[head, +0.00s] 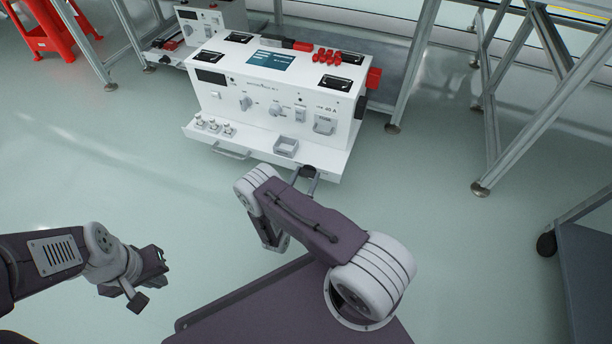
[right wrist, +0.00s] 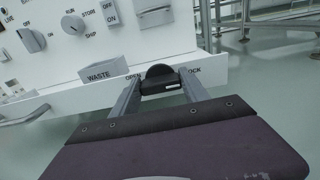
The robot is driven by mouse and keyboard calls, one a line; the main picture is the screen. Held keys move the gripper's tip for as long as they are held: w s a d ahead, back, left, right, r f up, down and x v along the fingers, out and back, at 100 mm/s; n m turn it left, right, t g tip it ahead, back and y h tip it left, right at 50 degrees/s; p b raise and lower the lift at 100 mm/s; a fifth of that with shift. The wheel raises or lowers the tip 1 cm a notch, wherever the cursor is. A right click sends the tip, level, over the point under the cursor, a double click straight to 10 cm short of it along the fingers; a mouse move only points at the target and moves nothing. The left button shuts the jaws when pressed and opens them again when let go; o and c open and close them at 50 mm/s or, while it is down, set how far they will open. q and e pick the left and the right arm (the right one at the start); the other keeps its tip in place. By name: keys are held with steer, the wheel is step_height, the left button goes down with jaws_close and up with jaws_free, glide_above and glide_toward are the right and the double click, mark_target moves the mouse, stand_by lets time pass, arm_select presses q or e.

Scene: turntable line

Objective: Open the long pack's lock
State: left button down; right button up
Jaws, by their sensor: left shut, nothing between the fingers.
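The long pack (head: 290,95) is a white box with a screen, knobs and switches, at the top middle in the head view. Its front panel also fills the upper left of the right wrist view (right wrist: 130,45). A black lock knob (right wrist: 158,76) sits low on the front, between the printed words OPEN and LOCK. My right gripper (right wrist: 160,88) is at the knob, one grey finger on each side; whether they press on it I cannot tell. In the head view this gripper (head: 310,172) is at the pack's lower front edge. My left gripper (head: 150,280) is shut and empty, well away from the pack.
A grey box labelled WASTE (right wrist: 104,72) protrudes left of the knob; it also shows in the head view (head: 286,146). A drawer handle (head: 232,153) is further left. Metal frame legs (head: 410,70) stand right of the pack. A dark cart (head: 585,250) is at far right.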

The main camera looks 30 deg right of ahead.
steer(key=c, duration=0.4)
steer(key=shift+n, duration=0.4)
steer(key=n+p, duration=0.1)
steer(key=n, duration=0.6)
steer(key=shift+w+a+p, duration=0.1)
steer(key=shift+p, duration=0.3)
steer(key=n, duration=0.5)
steer(key=shift+f, duration=0.15)
steer(key=n, duration=0.5)
steer(key=shift+f, duration=0.1)
steer(key=shift+a+n, duration=0.1)
steer(key=shift+n, duration=0.2)
